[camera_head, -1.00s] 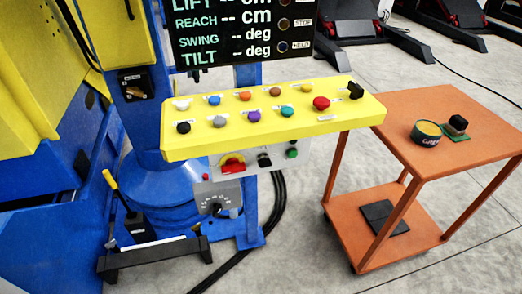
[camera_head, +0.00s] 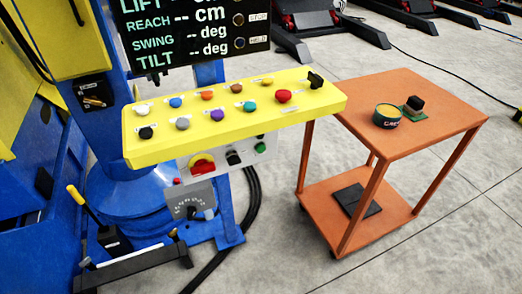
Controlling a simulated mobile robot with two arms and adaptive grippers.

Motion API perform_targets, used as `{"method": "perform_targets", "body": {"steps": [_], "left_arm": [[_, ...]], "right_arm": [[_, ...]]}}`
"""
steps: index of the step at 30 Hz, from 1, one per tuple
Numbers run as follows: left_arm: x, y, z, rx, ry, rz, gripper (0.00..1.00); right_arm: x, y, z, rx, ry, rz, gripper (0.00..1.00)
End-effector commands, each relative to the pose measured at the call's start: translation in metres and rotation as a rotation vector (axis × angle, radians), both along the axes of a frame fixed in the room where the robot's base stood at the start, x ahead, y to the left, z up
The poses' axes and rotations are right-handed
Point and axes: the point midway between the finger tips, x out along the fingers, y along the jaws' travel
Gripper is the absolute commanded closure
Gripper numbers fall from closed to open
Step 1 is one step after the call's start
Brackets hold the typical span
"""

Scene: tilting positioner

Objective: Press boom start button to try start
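A yellow control panel (camera_head: 190,148) carries two rows of coloured buttons, among them blue (camera_head: 175,102), orange (camera_head: 207,96), purple (camera_head: 217,115) and a larger red one (camera_head: 283,97). Their labels are too small to read, so I cannot tell which is boom start. A grey box below the panel has a red-and-yellow switch (camera_head: 202,163), a black knob (camera_head: 233,158) and a green button (camera_head: 261,148). A black display (camera_head: 190,35) above shows dashes for reach, swing and tilt. Neither of my grippers is in view.
An orange cart (camera_head: 432,125) to the right holds a round green-and-yellow tin (camera_head: 387,116) and a black block on a green base (camera_head: 414,106). A dial box (camera_head: 190,197) and a yellow-handled lever (camera_head: 85,208) stand below left. Grey floor is open in front of the cart.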

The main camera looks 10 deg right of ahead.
Motion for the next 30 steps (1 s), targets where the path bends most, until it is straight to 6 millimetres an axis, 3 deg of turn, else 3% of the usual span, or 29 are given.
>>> {"method": "perform_targets", "body": {"steps": [1,7,30], "left_arm": [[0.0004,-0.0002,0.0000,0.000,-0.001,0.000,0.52],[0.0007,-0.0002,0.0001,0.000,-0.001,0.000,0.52],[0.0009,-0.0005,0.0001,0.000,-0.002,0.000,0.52]], "right_arm": [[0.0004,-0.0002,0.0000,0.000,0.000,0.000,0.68],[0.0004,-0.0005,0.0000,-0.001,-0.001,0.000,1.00],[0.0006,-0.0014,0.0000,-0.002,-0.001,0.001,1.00]]}}
